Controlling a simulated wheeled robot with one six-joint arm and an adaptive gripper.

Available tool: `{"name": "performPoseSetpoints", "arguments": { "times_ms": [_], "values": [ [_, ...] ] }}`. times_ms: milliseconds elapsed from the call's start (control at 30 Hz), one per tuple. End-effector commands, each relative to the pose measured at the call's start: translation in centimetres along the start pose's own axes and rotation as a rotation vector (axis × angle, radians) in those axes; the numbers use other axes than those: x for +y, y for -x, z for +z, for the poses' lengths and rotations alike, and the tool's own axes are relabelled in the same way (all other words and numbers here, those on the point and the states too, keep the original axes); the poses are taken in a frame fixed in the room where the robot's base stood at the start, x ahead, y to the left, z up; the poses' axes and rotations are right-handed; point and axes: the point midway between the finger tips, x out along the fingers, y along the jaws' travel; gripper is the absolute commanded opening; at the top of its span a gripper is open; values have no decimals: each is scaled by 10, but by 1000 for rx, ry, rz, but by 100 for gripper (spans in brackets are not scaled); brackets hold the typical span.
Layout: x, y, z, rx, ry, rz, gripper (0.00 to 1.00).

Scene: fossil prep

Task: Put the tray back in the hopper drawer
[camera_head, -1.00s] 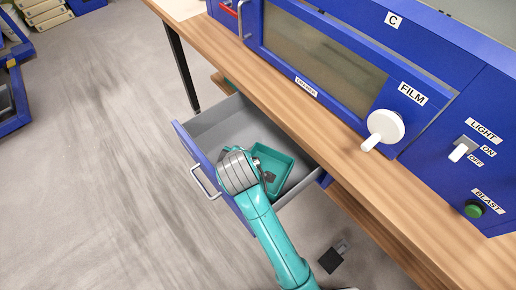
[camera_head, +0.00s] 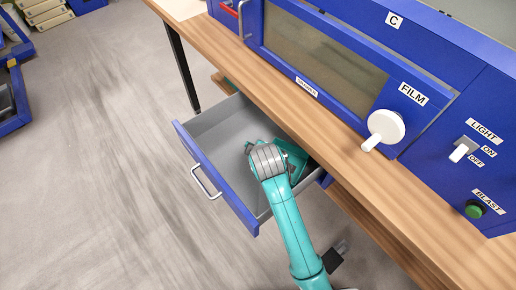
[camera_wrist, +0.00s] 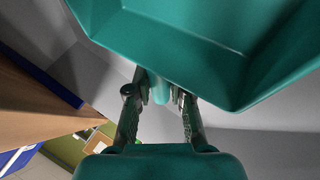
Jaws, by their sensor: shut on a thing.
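The teal tray (camera_head: 292,156) is at the right part of the open drawer (camera_head: 215,172), mostly hidden behind my arm in the head view. In the wrist view the tray (camera_wrist: 190,45) fills the top, its underside and slanted walls close to the fingers. My gripper (camera_wrist: 158,95) is shut on a narrow teal part of the tray between its fingertips. In the head view my wrist covers the gripper. The drawer has a blue front with a metal handle and a grey inside. I cannot tell whether the tray touches the drawer floor.
A wooden bench (camera_head: 310,115) runs above the drawer and carries a blue cabinet (camera_head: 440,105) with a white knob (camera_head: 384,128). The left part of the drawer is empty. The floor (camera_head: 110,140) to the left is clear.

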Motion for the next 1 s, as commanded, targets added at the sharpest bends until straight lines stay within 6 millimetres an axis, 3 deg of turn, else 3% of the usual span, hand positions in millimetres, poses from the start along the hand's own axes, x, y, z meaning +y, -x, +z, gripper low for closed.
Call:
{"name": "performPoseSetpoints", "arguments": {
  "times_ms": [300, 333, 400, 767, 1000],
  "values": [
    [-1, -1, 0, 1, 0, 2, 0],
    [-1, -1, 0, 1, 0, 2, 28],
    [0, -1, 0, 1, 0, 2, 46],
    [1, 1, -1, 2, 0, 3, 46],
    [1, 34, -2, 5, 0, 4, 46]
  ]
}}
